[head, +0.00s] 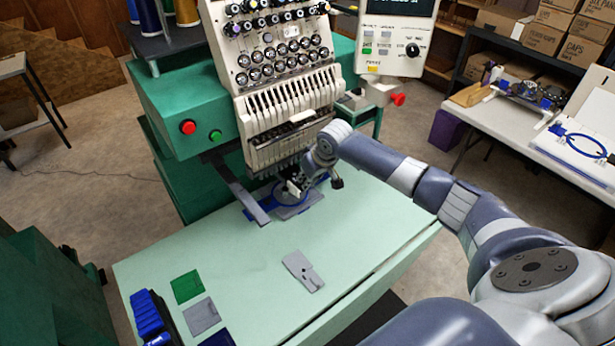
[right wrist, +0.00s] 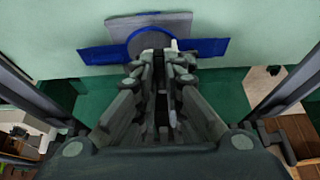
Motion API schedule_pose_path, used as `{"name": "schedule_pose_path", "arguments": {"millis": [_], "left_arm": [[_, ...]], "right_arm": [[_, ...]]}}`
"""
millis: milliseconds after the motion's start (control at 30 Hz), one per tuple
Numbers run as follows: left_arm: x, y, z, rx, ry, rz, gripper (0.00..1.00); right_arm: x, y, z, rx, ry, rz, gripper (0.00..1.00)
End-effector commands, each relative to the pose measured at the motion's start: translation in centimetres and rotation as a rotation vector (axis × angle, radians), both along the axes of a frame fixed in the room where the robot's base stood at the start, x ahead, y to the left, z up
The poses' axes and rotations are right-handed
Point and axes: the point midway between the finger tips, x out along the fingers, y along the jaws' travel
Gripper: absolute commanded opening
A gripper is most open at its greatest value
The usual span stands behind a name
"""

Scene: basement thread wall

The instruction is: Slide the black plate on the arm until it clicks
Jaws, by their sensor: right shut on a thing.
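My right gripper (head: 292,186) is under the needle heads of the embroidery machine, at a blue hoop (head: 262,211). In the right wrist view its fingers (right wrist: 158,68) are close together at the near edge of the hoop's dark round middle (right wrist: 150,36). Blue wings (right wrist: 205,47) stick out on both sides. The fingers look shut on this hoop, but they hide the exact grip point. A dark grey bar-shaped arm (head: 246,203) runs left of the hoop. A grey piece (head: 292,211) lies under it. I cannot clearly pick out a black plate. My left gripper is not in view.
A grey notched plate (head: 303,271) lies on the pale green table (head: 240,270). Green (head: 187,286) and grey (head: 201,316) squares and a blue case (head: 150,319) are at front left. The needle heads (head: 295,125) hang close above my gripper.

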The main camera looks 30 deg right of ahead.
Motion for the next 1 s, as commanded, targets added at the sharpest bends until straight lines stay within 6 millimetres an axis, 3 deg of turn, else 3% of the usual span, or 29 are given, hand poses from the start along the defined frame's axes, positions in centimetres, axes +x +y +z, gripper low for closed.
{"name": "schedule_pose_path", "arguments": {"millis": [833,933,1000], "left_arm": [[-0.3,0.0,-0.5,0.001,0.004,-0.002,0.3],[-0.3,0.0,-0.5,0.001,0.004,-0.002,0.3],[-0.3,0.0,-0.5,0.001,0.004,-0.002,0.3]], "right_arm": [[1.2,0.1,-0.1,-0.001,0.001,0.0,0.0],[1.1,0.1,-0.1,-0.001,0.001,0.0,0.28],[1.1,0.1,-0.1,-0.001,0.001,0.0,0.33]]}}
